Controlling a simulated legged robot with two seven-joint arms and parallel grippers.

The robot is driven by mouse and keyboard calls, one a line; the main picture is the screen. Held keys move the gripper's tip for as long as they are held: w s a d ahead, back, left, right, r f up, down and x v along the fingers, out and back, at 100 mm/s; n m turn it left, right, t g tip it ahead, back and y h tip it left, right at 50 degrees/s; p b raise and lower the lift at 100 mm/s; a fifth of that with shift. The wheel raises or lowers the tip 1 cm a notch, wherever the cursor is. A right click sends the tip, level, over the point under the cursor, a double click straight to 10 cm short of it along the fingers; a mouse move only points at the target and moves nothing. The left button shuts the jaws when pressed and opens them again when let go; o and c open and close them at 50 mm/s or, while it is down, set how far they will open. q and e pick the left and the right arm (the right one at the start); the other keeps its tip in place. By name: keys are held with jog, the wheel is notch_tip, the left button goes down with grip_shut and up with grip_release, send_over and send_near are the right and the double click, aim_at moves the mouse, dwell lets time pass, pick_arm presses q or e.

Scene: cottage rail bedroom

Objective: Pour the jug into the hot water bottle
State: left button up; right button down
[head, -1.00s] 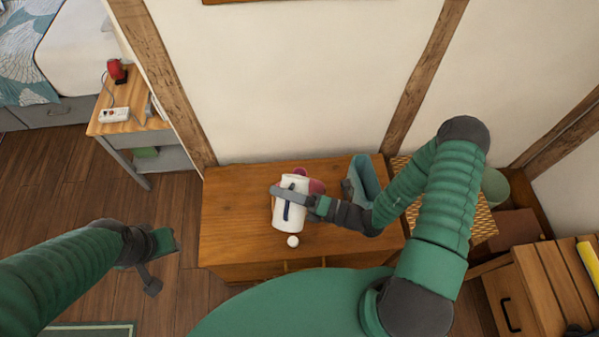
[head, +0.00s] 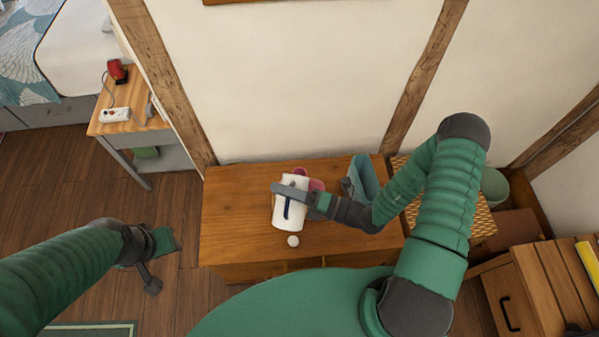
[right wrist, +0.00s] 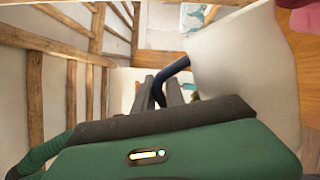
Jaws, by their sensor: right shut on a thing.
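The white jug (head: 291,214) with a dark blue handle is over the wooden chest top in the head view. My right gripper (head: 299,192) is shut on the jug's handle. The right wrist view shows the jug (right wrist: 245,70) large at the right, its dark blue handle (right wrist: 172,72) between my fingers. The dark pink hot water bottle (head: 316,185) is partly hidden behind the jug and my gripper; its opening does not show clearly. My left gripper (head: 160,262) is open and empty, left of the chest and over the floor.
The wooden chest (head: 235,225) has bare room at its left. A small white ball-like thing (head: 293,241) lies near its front edge. A blue-grey holder (head: 363,180) stands at its right. A side table (head: 130,118) with a power strip stands at the left.

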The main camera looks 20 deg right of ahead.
aim_at(281, 210)
jog(key=shift+w+d+r+m+p, duration=0.35)
jog(key=shift+w+r+m, duration=0.25)
jog(key=shift+m, duration=0.1)
jog(key=shift+w+d+r+m+p, duration=0.3)
jog(key=shift+w+r+m, duration=0.2)
jog(key=shift+m, duration=0.2)
dwell(3.4)
jog(key=shift+s, duration=0.1)
jog(key=s+f+n, duration=0.1)
jog(key=s+a+f+n+b, duration=0.1)
jog(key=f+n+b, duration=0.1)
jog(key=shift+s+a+f+n, duration=0.3)
jog(key=shift+s+a+f, duration=0.05)
jog(key=shift+s+a, duration=0.05)
jog(key=shift+s+a+f+n+y, duration=0.15)
jog(key=shift+n+y, duration=0.15)
jog(key=shift+n, duration=0.2)
jog(key=shift+s+a+f+n+b, duration=0.1)
jog(key=shift+s+f+n+b, duration=0.15)
jog(key=shift+f+n+b, duration=0.25)
jog(key=shift+s+a+f+n+b, duration=0.25)
jog(key=shift+s+f+n+b, duration=0.15)
jog(key=shift+n, duration=0.2)
jog(key=s+a+f+n+g+y+b, duration=0.1)
jog(key=s+a+f+n+b, duration=0.3)
jog(key=f+n, duration=0.5)
jog(key=shift+s+f+n, duration=0.3)
jog(key=shift+s+f, duration=0.05)
jog(key=shift+s, duration=0.7)
